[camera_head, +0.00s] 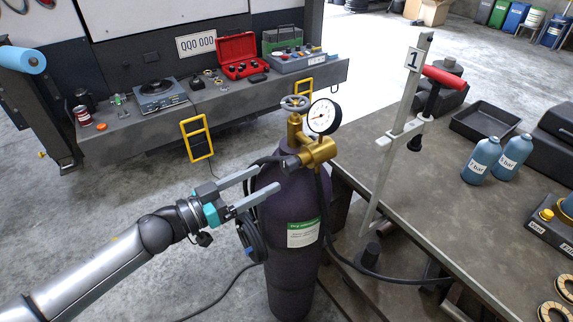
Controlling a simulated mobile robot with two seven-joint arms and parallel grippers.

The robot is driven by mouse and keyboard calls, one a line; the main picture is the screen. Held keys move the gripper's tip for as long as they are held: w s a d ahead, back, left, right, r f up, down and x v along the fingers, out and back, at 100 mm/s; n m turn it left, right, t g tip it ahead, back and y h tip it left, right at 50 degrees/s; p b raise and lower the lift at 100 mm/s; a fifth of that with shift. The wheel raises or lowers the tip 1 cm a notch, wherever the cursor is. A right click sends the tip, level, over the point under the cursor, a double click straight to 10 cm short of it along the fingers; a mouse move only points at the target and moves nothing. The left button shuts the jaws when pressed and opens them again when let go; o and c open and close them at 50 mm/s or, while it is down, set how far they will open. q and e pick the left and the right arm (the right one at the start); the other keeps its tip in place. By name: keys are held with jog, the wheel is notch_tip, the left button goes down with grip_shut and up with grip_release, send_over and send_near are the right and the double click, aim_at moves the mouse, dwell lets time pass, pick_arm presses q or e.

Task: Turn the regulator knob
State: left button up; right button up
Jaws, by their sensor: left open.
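A dark purple gas cylinder (290,265) stands upright with a brass regulator (318,152) on top. The regulator carries a white round gauge (323,116). A small grey knob (290,164) points left from its body. A grey handwheel (295,103) sits on the valve above. My left gripper (267,180) is open and empty, its two fingers reaching right across the cylinder's upper left side. The fingertips are just left of and slightly below the knob, with no visible contact. My right gripper is not in view.
A black hose (328,225) runs from the regulator down to the right. A workbench (440,190) stands right, with a red-handled clamp frame (400,130), blue bottles (482,158) and a black tray (485,123). A grey bench (215,105) with a red toolbox (240,55) is behind.

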aim_at(284, 169)
pick_arm(q)
jog(key=x, duration=0.7)
jog(key=shift+w+d, duration=0.15)
jog(key=shift+d, duration=0.05)
grip_shut()
dwell(0.4)
